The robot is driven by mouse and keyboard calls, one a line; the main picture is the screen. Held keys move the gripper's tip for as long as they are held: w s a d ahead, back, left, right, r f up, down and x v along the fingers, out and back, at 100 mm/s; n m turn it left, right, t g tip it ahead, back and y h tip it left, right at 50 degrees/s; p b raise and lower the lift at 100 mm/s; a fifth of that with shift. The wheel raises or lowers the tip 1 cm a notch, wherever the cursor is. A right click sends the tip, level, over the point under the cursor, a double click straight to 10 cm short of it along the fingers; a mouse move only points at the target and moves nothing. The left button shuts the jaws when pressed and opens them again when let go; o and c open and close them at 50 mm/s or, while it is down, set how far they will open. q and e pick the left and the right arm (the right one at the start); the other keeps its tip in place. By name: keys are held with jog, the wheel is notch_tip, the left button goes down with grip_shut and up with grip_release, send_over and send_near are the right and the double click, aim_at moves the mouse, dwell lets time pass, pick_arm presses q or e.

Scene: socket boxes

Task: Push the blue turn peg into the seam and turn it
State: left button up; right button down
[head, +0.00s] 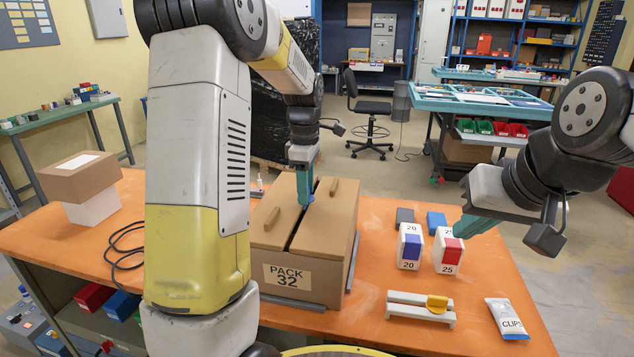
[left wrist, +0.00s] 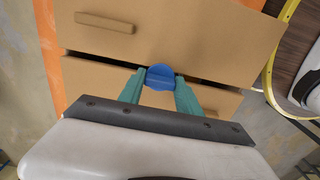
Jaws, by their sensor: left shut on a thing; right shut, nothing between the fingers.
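The brown box marked PACK 32 (head: 288,278) stands on the orange table, with a dark seam (head: 299,229) between its two lid flaps. My left gripper (head: 307,196) is above the lid, shut on the blue turn peg (head: 311,200). In the left wrist view the round blue head of the peg (left wrist: 160,77) sits between the teal fingertips, over the line of the seam (left wrist: 112,64). The peg's lower end is hidden, so I cannot tell how deep it is in the seam. My right gripper (head: 463,230) is shut and empty, above the table's right side.
A white rack (head: 405,311) with a yellow peg (head: 437,303) lies at the front right, beside a CLIPS packet (head: 507,318). White boxes marked 20 (head: 409,264) and 25 (head: 447,269) stand below my right gripper. A black cable (head: 122,250) and stacked boxes (head: 82,180) are at left.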

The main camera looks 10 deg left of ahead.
pick_arm(q)
jog(key=shift+f, duration=0.6)
jog(key=m, duration=0.3)
jog(key=shift+a+m, duration=0.1)
jog(key=shift+m, duration=0.2)
grip_shut()
jog(key=m, duration=0.4)
jog(key=shift+m, duration=0.4)
jog(key=m, duration=0.4)
jog(key=shift+m, duration=0.3)
jog(key=m, duration=0.5)
jog(key=o, duration=1.4)
grip_release()
